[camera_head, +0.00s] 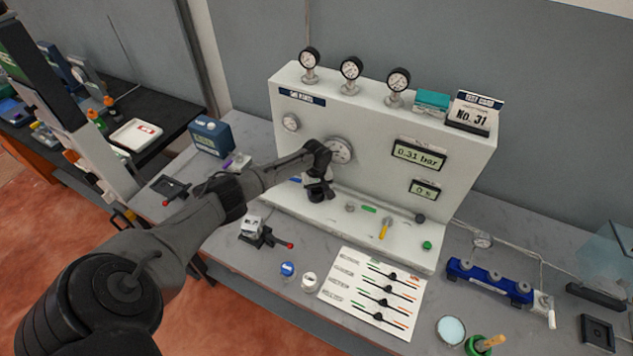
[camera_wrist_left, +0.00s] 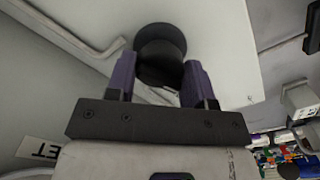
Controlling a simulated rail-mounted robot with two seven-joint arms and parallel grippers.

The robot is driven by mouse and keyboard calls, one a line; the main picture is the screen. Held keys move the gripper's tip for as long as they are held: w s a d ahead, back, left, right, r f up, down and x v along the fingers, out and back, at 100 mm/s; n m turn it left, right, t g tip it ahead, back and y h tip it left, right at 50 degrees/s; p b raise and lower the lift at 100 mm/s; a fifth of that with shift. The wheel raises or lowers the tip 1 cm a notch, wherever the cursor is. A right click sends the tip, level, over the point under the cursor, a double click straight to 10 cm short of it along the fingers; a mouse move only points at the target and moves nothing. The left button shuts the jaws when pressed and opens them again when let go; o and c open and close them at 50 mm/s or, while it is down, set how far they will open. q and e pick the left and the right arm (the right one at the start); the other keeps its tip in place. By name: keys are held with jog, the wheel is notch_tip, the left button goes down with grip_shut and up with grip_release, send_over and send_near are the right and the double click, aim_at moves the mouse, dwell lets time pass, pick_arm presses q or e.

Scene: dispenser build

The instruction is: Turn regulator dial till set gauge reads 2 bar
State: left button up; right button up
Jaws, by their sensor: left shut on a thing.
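My left gripper (camera_head: 318,188) is at the front of the white panel (camera_head: 380,125), low and just left of the large round gauge (camera_head: 339,150). In the left wrist view the black regulator dial (camera_wrist_left: 160,48) sits between the two purple-sided fingers of the gripper (camera_wrist_left: 158,80), which is shut on it. In the head view the gripper and wrist hide most of the dial. The large gauge's needle is too small to read and its left edge is near my wrist. A digital display (camera_head: 419,155) reads 0.31 bar. My right gripper is not in view.
A smaller display (camera_head: 425,189) reads 0 %. A yellow lever (camera_head: 385,229) and a green button (camera_head: 427,245) are on the panel's lower ledge. Several small gauges stand on top. A card with sliders (camera_head: 372,294) and a blue manifold (camera_head: 489,281) lie on the bench.

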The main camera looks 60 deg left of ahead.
pick_arm(q)
jog(key=m+p, duration=0.1)
jog(key=m, duration=0.4)
jog(key=shift+p, duration=0.3)
jog(key=shift+m, duration=1.6)
jog(key=o, duration=0.9)
notch_tip(320, 180, up, 14)
jog(key=shift+f+p, duration=0.1)
jog(key=shift+p, duration=0.4)
